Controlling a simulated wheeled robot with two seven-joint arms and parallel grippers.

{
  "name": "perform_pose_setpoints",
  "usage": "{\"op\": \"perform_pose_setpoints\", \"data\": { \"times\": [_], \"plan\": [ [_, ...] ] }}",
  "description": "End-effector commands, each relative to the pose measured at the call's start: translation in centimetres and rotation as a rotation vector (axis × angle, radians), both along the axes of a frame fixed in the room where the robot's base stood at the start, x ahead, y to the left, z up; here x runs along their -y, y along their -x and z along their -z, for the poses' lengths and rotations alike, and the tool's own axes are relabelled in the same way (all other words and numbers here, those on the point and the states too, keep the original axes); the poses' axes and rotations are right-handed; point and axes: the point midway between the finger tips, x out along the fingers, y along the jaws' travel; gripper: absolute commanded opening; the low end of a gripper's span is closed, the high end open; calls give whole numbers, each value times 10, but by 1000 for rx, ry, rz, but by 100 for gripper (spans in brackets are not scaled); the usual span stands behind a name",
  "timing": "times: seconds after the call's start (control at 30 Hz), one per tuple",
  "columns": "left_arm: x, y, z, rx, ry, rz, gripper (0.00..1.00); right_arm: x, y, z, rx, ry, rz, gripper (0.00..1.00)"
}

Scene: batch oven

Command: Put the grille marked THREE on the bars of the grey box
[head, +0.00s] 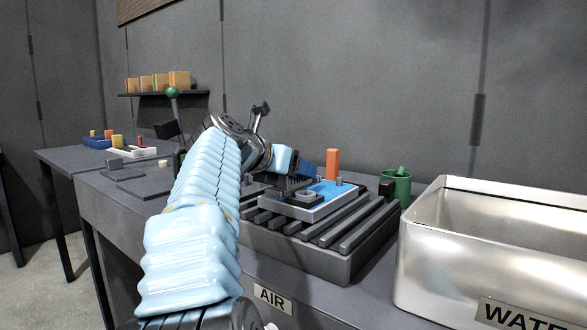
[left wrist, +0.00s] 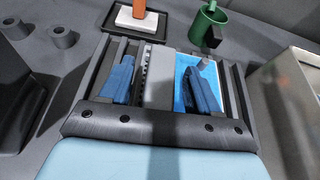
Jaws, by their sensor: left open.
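The grey box (head: 349,264) stands on the bench with dark parallel bars across its top. A grey-rimmed piece with a blue face (head: 316,211) lies on these bars; its blue face also shows in the left wrist view (left wrist: 181,92). I cannot read the mark THREE on anything, so I cannot tell whether this piece is the grille. My left gripper (head: 300,180) is over the box, low at the piece. In the left wrist view its blue fingers (left wrist: 160,85) are apart, with a grey strip between them; contact is unclear. My right gripper is not in view.
A metal tub (head: 430,265) marked WATE... is close on the right. Dark flat plates (head: 140,184) lie on the bench at left. A side table (head: 62,158) holds small trays.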

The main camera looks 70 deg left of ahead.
Motion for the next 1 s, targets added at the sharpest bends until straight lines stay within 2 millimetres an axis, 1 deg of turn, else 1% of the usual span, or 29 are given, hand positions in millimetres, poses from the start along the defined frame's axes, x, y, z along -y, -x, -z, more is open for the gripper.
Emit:
{"op": "perform_pose_setpoints", "data": {
  "times": [0.07, 0.17, 0.43, 0.6, 0.8, 1.0],
  "plan": [
    [1, 1, -5, 1, -1, -1, 62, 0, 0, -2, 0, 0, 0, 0],
    [8, 13, -10, 2, -2, -2, 62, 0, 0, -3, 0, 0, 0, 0],
    [38, 62, -34, 2, -4, -3, 62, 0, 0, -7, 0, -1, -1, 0],
    [52, 85, -45, 1, -2, -1, 62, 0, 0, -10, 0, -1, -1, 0],
    [58, 95, -48, 1, -1, 0, 62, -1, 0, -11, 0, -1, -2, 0],
    [58, 95, -48, 0, 0, 0, 62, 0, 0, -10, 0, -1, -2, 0]
  ]
}}
